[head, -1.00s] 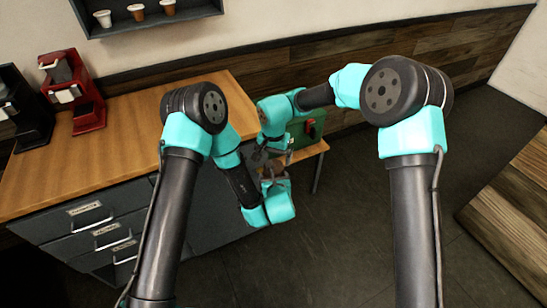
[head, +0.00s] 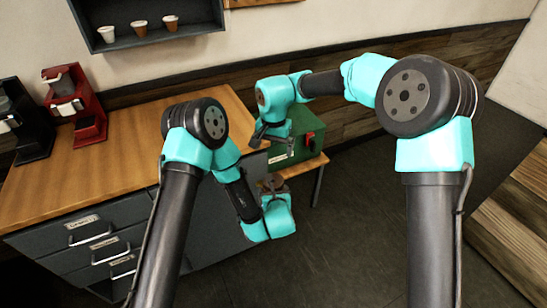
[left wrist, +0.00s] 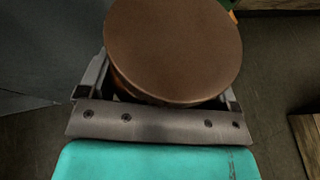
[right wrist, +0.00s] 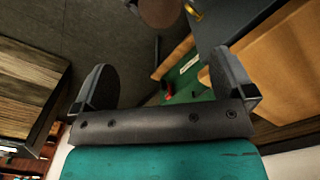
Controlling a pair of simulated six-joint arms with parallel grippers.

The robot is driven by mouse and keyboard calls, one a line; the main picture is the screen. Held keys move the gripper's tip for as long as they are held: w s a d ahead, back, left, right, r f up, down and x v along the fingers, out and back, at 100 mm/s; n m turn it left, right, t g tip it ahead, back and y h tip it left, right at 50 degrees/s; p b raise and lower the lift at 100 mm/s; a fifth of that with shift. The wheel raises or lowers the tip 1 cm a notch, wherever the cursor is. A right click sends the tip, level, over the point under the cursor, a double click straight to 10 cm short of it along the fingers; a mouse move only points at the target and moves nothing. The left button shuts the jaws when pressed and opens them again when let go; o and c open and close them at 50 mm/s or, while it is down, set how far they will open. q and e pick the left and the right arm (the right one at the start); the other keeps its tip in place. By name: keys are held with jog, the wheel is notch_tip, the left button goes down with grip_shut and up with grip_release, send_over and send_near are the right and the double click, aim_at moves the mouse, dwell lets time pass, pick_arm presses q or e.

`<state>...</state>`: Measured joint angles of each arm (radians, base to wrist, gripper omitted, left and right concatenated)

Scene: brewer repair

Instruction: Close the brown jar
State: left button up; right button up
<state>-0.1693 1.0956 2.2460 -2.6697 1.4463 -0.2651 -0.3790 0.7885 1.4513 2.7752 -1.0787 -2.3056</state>
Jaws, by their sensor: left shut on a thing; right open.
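The brown jar (left wrist: 172,45) fills the upper middle of the left wrist view, with a flat round brown lid over its top. Whether the lid is fully seated cannot be told. My left gripper (head: 273,190) is shut on the jar and holds it beside the counter. The jar's round top also shows at the upper edge of the right wrist view (right wrist: 160,10). My right gripper (head: 272,137) is open and empty, above and apart from the jar. Its two spread fingers show in the right wrist view (right wrist: 163,85). Most of the jar's body is hidden.
A green box (head: 298,138) with a red switch stands on a low wooden stand (head: 312,163) behind the grippers. The wooden counter (head: 110,165) with grey drawers (head: 95,245) is at the left. A red brewer (head: 80,110) stands on it. Open floor (head: 350,230) lies to the right.

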jog(key=shift+r, duration=0.85)
jog(key=s+d+f+m+t+h, duration=0.1)
jog(key=s+d+f+t+h, duration=0.15)
jog(key=d+f, duration=1)
jog(key=s+d+f+t+h, duration=0.2)
jog(key=d+f+t, duration=0.1)
jog(key=d+f, duration=0.9)
pick_arm(q)
jog(key=shift+c, duration=0.9)
pick_arm(e)
jog(key=s+d+f+n+g+y, duration=0.1)
jog(key=s+f+y, duration=0.3)
jog(key=s, duration=0.6)
jog(key=s+d+f+n+g+y, duration=0.1)
jog(key=s+f+g+y, duration=0.2)
jog(key=s, duration=0.7)
jog(key=shift+s+d+f+y, duration=0.4)
jog(key=shift+f+y, duration=0.25)
jog(key=shift+f, duration=0.5)
